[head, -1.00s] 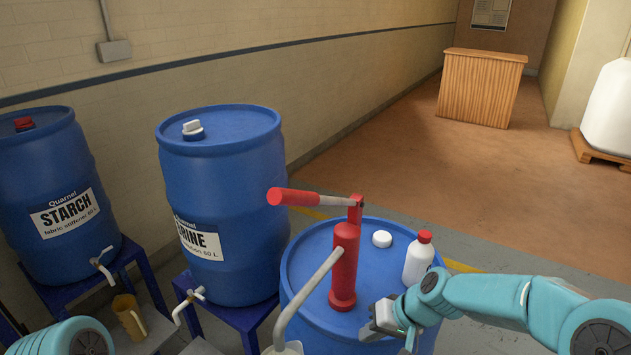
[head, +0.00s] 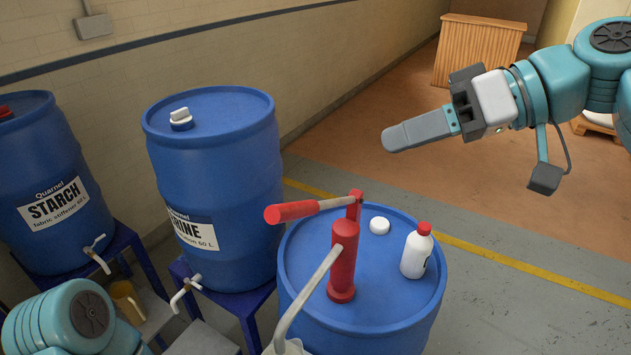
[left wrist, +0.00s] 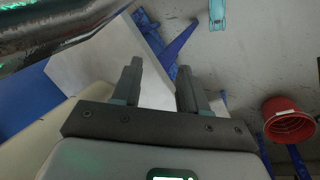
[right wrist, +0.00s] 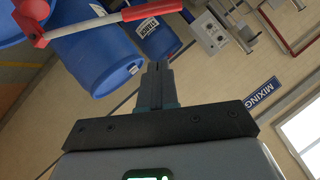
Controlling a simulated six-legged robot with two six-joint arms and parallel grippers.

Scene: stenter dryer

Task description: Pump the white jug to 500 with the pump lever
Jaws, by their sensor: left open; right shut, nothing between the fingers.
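The red pump (head: 343,262) stands upright on a blue drum. Its lever (head: 292,211), a metal rod with a red grip, points left and lies nearly level; it also shows in the right wrist view (right wrist: 95,22). A grey spout (head: 312,292) bends down to the front. Under it only a sliver of the white jug (head: 290,348) shows at the bottom edge; its reading is hidden. My right gripper (head: 388,139) is shut and empty, raised above and right of the lever, apart from it. My left gripper (left wrist: 158,80) is open in the left wrist view, near pale surfaces I cannot identify.
A white bottle with a red cap (head: 417,252) and a white cap (head: 379,226) sit on the drum top (head: 390,300). A red bucket (left wrist: 288,120) is on the floor.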

